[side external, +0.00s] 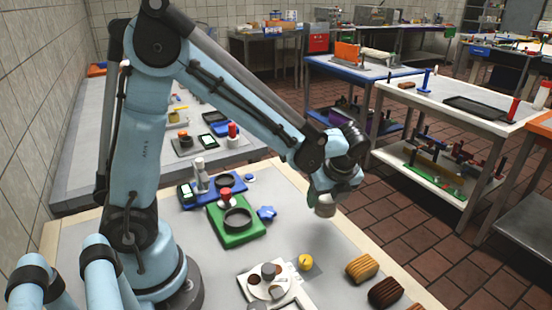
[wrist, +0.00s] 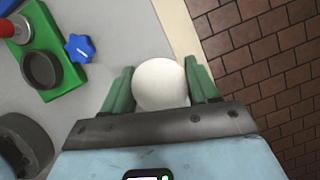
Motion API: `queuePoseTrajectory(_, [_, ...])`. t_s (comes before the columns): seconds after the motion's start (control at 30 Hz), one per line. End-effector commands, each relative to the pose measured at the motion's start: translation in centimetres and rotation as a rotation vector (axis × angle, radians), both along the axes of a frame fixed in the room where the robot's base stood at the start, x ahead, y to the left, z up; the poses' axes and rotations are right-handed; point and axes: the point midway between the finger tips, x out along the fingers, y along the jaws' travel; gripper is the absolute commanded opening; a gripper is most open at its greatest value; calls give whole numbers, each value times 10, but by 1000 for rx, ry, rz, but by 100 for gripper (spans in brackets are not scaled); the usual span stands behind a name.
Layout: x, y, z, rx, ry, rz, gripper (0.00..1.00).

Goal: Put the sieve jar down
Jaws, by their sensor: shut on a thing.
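My gripper (wrist: 161,92) has green fingers and is shut on the sieve jar, which shows as a round white top (wrist: 160,84) between the fingers in the wrist view. In the side external view the sieve jar (side external: 325,206) hangs below my gripper (side external: 328,193), near the table's far right edge. It looks pale with a greyish lower part. It appears to be above the table surface, apart from it.
A green board (side external: 236,234) with a dark round ring and a red-topped item lies left of the jar. A blue star-shaped knob (side external: 266,213) is beside it. A yellow item (side external: 305,262), a white tray (side external: 250,270) and brown ridged pieces (side external: 362,267) lie in front.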

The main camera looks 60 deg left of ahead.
Motion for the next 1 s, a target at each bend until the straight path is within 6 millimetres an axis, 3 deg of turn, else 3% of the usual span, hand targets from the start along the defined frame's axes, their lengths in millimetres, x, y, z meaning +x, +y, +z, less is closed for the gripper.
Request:
queuePoseTrajectory(0.33, [0, 0, -37, 0, 0, 0, 27])
queuePoseTrajectory(0.77, [0, 0, -42, 0, 0, 0, 27])
queuePoseTrajectory(0.8, [0, 0, -43, 0, 0, 1, 61])
queuePoseTrajectory(0.97, [0, 0, -42, 0, 0, 1, 85])
queuePoseTrajectory(1.0, [0, 0, -42, 0, 0, 1, 85])
